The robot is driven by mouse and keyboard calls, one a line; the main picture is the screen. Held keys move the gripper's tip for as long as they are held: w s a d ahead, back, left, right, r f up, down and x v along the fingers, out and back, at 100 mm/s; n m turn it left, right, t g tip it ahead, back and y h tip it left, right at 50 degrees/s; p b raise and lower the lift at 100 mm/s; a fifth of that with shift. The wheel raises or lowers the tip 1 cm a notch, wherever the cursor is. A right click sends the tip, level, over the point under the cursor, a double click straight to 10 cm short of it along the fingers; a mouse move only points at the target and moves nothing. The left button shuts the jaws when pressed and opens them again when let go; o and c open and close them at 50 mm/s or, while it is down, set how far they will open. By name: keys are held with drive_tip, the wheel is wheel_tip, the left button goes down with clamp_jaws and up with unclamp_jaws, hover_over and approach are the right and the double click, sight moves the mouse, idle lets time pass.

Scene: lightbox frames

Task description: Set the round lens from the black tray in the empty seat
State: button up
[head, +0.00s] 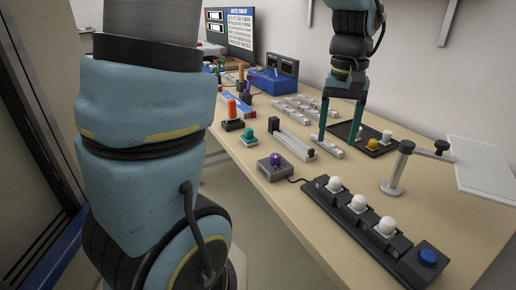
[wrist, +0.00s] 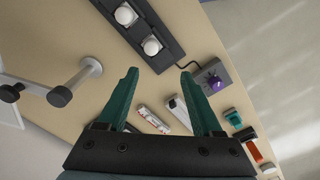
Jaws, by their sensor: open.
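My gripper (head: 340,137) hangs over the table with its teal fingers apart and nothing between them. In the wrist view my gripper (wrist: 159,76) also shows open and empty. The black tray (head: 346,129) lies behind and right of the fingers. A yellow rounded piece (head: 372,145) and a whitish piece (head: 386,135) are on it; I cannot tell which is the round lens. A short pale strip with red marks (head: 329,149) lies below the fingers; it shows between them in the wrist view (wrist: 154,118).
A black box with white domes (head: 357,203) and a blue button (head: 428,256) stands at the front. A grey post with an arm (head: 393,182) stands right, near a white panel (head: 485,168). A purple-knob box (head: 275,166) and a long rail (head: 294,145) are left of the gripper.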

drive_tip(key=a+f+n, duration=0.1)
drive_tip(key=a+f, duration=0.2)
drive_tip(key=a, duration=0.9)
drive_tip(key=a+f+t, duration=0.1)
drive_tip(key=a+f, duration=0.3)
drive_tip(key=a, duration=0.7)
drive_tip(key=shift+w+a+n, duration=0.2)
drive_tip(key=shift+a+n, duration=0.15)
drive_tip(key=shift+n, duration=0.05)
